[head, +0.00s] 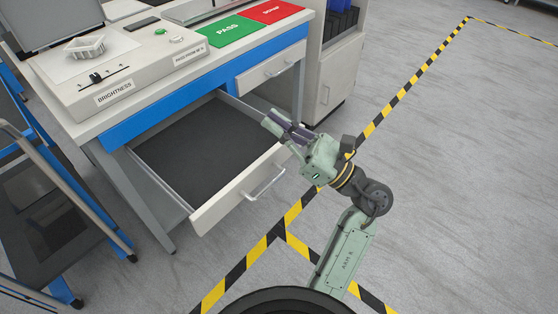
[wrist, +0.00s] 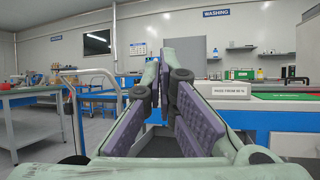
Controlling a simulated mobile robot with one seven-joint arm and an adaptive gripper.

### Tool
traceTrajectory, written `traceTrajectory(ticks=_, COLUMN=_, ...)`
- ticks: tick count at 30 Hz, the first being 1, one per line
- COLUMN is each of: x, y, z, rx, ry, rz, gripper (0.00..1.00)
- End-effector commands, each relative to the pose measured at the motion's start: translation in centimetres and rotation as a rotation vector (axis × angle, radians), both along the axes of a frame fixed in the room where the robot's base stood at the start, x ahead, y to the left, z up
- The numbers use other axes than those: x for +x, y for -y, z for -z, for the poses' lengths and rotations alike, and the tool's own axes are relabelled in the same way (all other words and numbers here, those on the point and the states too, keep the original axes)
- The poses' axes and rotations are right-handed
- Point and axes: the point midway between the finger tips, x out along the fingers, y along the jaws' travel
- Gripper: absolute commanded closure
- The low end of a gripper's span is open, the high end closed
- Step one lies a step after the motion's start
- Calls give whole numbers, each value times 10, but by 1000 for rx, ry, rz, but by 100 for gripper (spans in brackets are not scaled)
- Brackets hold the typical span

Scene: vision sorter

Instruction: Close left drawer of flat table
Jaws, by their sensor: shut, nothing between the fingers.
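The left drawer (head: 240,190) of the flat table (head: 140,115) is pulled well out, showing its dark, empty inside. Its white front carries a metal bar handle (head: 265,184). My gripper (head: 270,121) appears near the right end of that drawer, its fingers pointing up and left in the head view and overlapping the drawer's right corner. Whether it touches the drawer cannot be told. The fingers are shut and empty; they also fill the middle of the wrist view (wrist: 166,75). The drawer does not show clearly there.
The right drawer (head: 270,72) is shut. A dark cart (head: 60,210) stands at left. Floor at right is clear.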

Motion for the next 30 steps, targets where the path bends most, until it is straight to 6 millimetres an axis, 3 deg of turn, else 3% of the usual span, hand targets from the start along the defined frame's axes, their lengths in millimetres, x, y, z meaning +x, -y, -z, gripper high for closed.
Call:
traceTrajectory(ticks=1, x=5, y=29, z=47, rx=-109, ry=-37, rz=100, gripper=100)
traceTrajectory(ticks=3, x=4, y=59, z=97, rx=-239, ry=-85, rz=189, gripper=100)
traceTrajectory(ticks=6, x=-6, y=91, z=148, rx=-366, ry=-149, rz=258, gripper=100)
traceTrajectory(ticks=9, x=-15, y=108, z=176, rx=-433, ry=-191, rz=287, gripper=100)
traceTrajectory(ticks=12, x=-17, y=112, z=185, rx=-458, ry=-206, rz=294, gripper=100)
traceTrajectory(ticks=16, x=-9, y=100, z=184, rx=-459, ry=-206, rz=290, gripper=100)
traceTrajectory(ticks=30, x=47, y=23, z=181, rx=-456, ry=-205, rz=289, gripper=100)
